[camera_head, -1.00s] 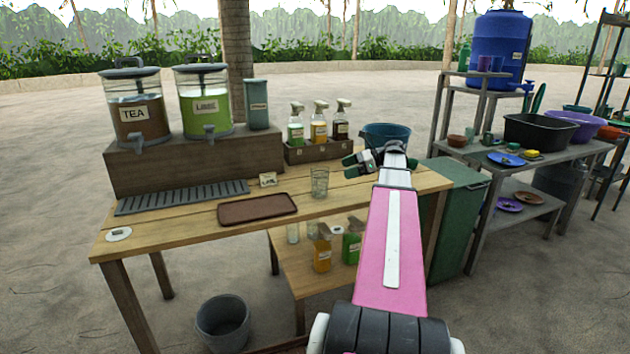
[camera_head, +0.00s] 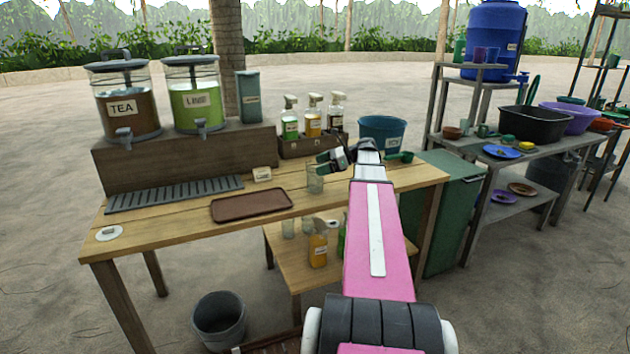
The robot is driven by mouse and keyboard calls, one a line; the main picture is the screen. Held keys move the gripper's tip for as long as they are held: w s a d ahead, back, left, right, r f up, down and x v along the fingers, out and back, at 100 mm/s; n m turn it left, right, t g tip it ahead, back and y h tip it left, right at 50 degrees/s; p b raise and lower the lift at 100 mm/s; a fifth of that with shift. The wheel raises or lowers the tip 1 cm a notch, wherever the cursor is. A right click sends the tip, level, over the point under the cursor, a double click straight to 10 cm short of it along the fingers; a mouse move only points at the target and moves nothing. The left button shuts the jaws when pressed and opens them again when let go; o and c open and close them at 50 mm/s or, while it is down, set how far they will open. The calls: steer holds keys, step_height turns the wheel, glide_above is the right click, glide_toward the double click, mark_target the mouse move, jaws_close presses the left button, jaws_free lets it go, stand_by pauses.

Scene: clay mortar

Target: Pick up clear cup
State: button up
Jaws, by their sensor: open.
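The clear cup (camera_head: 315,183) stands upright on the wooden table (camera_head: 180,220), right of the brown tray. My gripper (camera_head: 324,160) is at the cup's upper right, its dark fingers overlapping the rim area in the picture. The jaws are open. I cannot tell whether the fingers touch the cup or lie around it. The cup's upper part is partly hidden by the gripper. My pink arm reaches in from the bottom right.
A brown tray (camera_head: 252,205) and a small label card (camera_head: 262,174) lie left of the cup. Spray bottles in a wooden box (camera_head: 310,146) and a blue bucket (camera_head: 382,134) stand behind. Tea (camera_head: 127,100) and lime (camera_head: 196,96) dispensers stand at the back left.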

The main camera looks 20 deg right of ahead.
steer(key=x, duration=0.2)
steer(key=shift+w+a+f, duration=0.1)
steer(key=shift+a, duration=0.2)
steer(key=c, duration=1.2)
steer(key=shift+o, duration=0.2)
